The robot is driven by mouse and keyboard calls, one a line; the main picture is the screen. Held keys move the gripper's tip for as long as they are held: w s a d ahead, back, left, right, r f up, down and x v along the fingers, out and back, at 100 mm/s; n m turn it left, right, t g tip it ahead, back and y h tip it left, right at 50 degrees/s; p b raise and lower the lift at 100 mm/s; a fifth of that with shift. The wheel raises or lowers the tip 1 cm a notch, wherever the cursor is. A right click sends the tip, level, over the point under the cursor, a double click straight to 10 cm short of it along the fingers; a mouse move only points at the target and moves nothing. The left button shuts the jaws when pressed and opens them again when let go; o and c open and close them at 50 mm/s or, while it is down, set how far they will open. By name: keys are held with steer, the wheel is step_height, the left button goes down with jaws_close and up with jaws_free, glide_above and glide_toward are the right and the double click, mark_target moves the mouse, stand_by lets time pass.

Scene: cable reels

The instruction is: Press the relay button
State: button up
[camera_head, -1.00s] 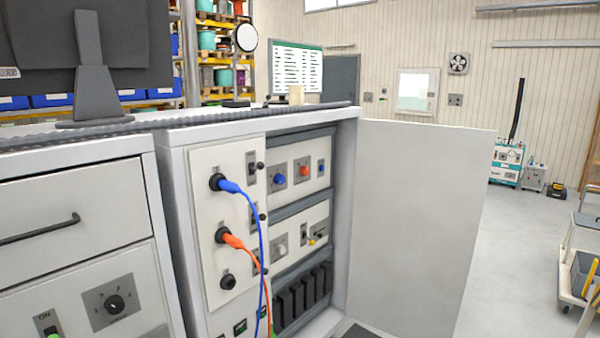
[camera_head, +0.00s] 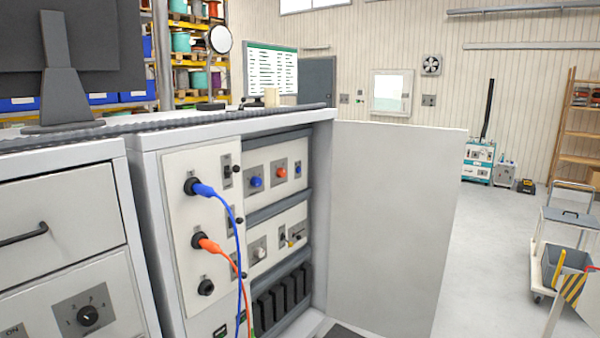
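An open cabinet (camera_head: 145,200) stands in the middle of the head view, with controls inside. Which of these is the relay button I cannot tell, as the labels are too small to read. A lower panel holds a grey knob (camera_head: 259,253) and small levers, partly behind the cables. My gripper is not in view.
A blue cable (camera_head: 236,240) and an orange cable (camera_head: 222,252) hang from front sockets, crossing before the panels. The open white door (camera_head: 390,220) blocks the cabinet's right side. A monitor stands on top at left. Floor at right is clear up to a cart (camera_head: 560,245).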

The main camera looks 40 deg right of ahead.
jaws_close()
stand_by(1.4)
